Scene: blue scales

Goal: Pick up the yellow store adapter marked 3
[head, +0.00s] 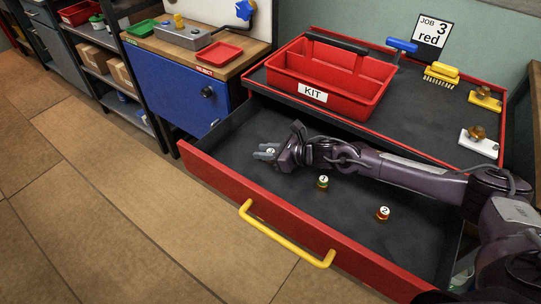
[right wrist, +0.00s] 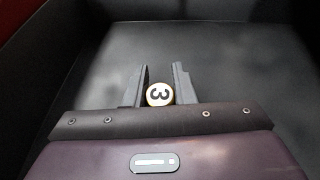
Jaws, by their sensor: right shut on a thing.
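The adapter marked 3 (right wrist: 159,94) shows in the right wrist view as a round piece with a yellow rim and a white top. It sits between the two fingers of my right gripper (right wrist: 160,85), which is shut on it. In the head view my right gripper (head: 265,153) is low inside the open red drawer, at its left part, and mostly hides the adapter. Two similar adapters stand on the dark drawer floor, marked 1 (head: 323,182) and 2 (head: 383,213). My left gripper is not in view.
The red drawer (head: 300,243) has a yellow handle (head: 285,238). Above it, a red KIT tote (head: 330,80) stands on the cart top with a brush (head: 441,74) and a blue-handled tool (head: 402,46). A blue cabinet (head: 190,88) stands at left. The drawer's front floor is largely clear.

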